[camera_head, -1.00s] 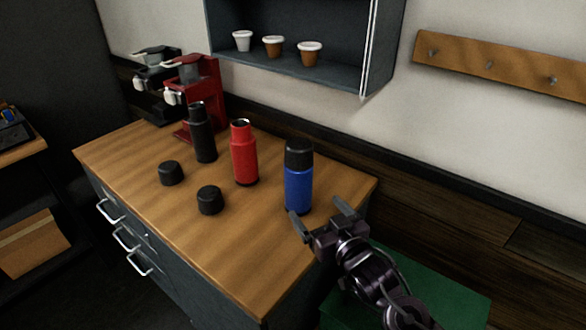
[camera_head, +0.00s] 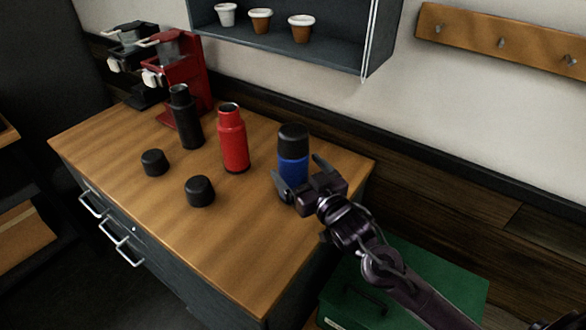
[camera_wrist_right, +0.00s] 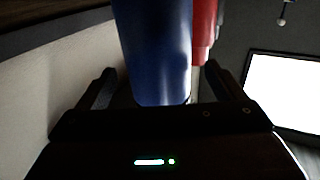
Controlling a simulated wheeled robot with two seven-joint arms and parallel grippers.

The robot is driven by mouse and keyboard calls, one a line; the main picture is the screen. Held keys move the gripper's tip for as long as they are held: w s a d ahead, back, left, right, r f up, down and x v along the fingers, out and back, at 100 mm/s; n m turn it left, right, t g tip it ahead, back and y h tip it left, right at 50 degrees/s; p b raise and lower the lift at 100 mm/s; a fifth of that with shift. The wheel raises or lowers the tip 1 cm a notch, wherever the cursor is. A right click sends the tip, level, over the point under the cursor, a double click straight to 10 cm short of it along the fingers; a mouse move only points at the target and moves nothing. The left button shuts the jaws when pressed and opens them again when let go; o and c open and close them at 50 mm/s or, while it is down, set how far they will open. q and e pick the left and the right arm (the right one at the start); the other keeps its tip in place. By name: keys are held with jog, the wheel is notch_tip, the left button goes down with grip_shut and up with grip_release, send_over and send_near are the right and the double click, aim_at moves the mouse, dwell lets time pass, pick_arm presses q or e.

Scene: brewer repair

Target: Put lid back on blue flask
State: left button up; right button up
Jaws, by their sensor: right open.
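The blue flask (camera_head: 293,170) stands upright on the right part of the wooden counter, with a black lid (camera_head: 293,138) on its top. My right gripper (camera_head: 299,178) is open, with one finger on either side of the flask's lower body. In the right wrist view the blue flask (camera_wrist_right: 155,50) rises between the two open fingers; I cannot tell whether either finger touches it. Two loose black lids lie on the counter, one in front (camera_head: 200,191) and one farther left (camera_head: 154,162). My left gripper is not in view.
A red flask (camera_head: 233,140) and a black flask (camera_head: 187,117), both without lids, stand left of the blue one. A red brewer (camera_head: 186,75) and a black brewer (camera_head: 133,65) stand at the back left. A green box (camera_head: 410,285) is below right. The counter's front is clear.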

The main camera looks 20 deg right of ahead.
jog(key=shift+w+r, duration=0.1)
jog(key=shift+w, duration=0.05)
pick_arm(q)
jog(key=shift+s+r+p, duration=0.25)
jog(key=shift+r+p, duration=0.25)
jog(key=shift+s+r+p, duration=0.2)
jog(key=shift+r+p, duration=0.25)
jog(key=shift+p, duration=0.05)
pick_arm(e)
jog(key=x, duration=0.4)
jog(key=shift+w+a, duration=0.1)
jog(key=shift+w, duration=0.3)
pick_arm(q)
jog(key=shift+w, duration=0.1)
pick_arm(e)
jog(key=shift+r, duration=0.1)
jog(key=c, duration=1.3)
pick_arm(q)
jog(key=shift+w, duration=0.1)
pick_arm(e)
jog(key=shift+r, duration=0.15)
